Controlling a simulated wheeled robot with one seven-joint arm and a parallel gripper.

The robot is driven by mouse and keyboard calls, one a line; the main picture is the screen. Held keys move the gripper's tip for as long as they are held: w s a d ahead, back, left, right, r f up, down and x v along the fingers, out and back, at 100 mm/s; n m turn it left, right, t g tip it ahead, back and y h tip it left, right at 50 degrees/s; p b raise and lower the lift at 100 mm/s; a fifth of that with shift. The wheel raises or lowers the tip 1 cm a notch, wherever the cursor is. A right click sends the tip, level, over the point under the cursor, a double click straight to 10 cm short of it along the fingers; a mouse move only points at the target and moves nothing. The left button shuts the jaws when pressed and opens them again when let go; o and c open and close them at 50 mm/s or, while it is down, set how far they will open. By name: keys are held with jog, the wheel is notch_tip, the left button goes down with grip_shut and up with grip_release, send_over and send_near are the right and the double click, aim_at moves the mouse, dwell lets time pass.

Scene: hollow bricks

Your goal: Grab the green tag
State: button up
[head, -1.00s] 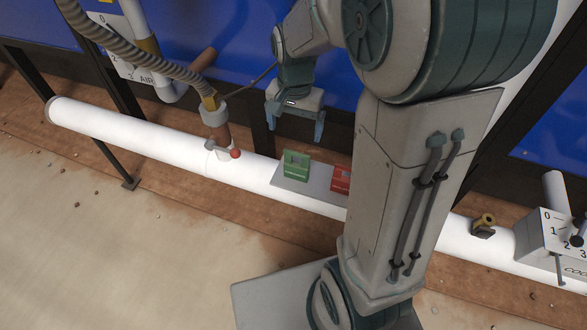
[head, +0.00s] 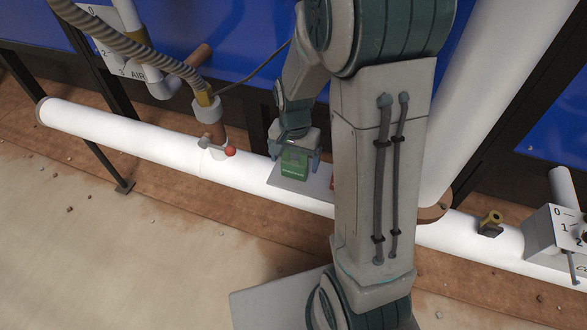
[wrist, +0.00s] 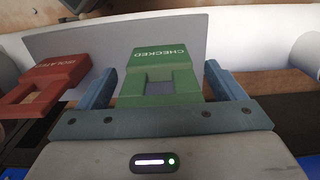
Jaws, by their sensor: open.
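The green tag (head: 295,164) is a small hollow block on a grey plate (head: 290,184) fixed to the white pipe. In the wrist view the green tag (wrist: 160,75) reads "CHECKED" and stands between the two blue fingers. My gripper (wrist: 166,85) is open, with a finger on each side of the tag and a gap visible by each. In the head view my gripper (head: 296,160) is at the tag, partly covering it. A red tag (wrist: 45,80) lies left of my gripper in the wrist view, close to the left finger.
The white pipe (head: 110,134) runs across the scene. A valve with a red-knobbed lever (head: 230,151) is left of the plate. A hose (head: 150,50) hangs at upper left. A control box (head: 555,240) is at right.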

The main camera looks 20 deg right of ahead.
jog(key=shift+f, duration=0.5)
jog(key=c, duration=1.1)
jog(key=shift+r, duration=0.15)
